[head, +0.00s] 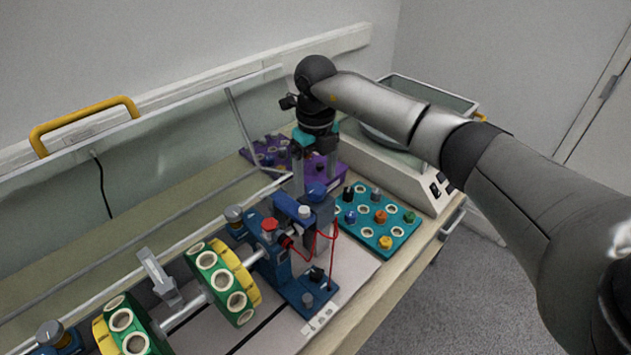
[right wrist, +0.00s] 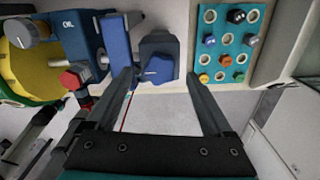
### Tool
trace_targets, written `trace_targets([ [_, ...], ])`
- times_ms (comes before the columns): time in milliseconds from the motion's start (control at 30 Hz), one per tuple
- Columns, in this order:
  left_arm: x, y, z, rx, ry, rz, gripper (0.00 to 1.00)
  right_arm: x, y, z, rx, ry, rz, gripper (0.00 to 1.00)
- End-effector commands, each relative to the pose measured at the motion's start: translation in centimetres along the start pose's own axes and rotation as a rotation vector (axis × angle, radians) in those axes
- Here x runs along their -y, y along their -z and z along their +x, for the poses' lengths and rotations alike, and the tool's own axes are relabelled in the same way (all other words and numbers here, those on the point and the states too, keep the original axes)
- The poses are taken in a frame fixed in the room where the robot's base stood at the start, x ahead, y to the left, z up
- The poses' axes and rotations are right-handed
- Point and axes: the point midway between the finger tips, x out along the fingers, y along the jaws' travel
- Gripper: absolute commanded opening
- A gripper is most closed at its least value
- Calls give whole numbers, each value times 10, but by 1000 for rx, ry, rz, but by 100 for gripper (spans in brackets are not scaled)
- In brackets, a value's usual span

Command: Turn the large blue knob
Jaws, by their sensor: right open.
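The large blue knob (head: 316,189) sits on top of a dark blue block at the right end of the machine. It also shows in the right wrist view (right wrist: 158,68), close to the line between my fingertips. My right gripper (head: 314,176) points down at the knob with its fingers apart. In the right wrist view the right gripper (right wrist: 160,77) is open, one finger to each side of the knob. I cannot tell whether either finger touches it. My left gripper is in neither view.
A red knob (head: 269,225), red wires and yellow-green wheels (head: 211,283) are left of the blue knob. A teal board (head: 373,238) with coloured pegs lies to the right. A purple board (head: 261,152) is behind. A clear raised cover runs along the back.

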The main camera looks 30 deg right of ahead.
Motion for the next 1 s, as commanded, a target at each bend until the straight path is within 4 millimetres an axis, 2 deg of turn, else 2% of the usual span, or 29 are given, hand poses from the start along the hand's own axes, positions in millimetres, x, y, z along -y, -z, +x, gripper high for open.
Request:
trace_targets([
  [33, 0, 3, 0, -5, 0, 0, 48, -1, 0, 8, -2, -1, 0, 86],
  [200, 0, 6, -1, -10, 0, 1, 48, 0, 0, 20, 0, -1, 0, 86],
  [500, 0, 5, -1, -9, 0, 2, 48, 0, 0, 22, 0, 0, -1, 86],
  [1000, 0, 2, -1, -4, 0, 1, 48, 0, 0, 22, 1, 0, -1, 31],
])
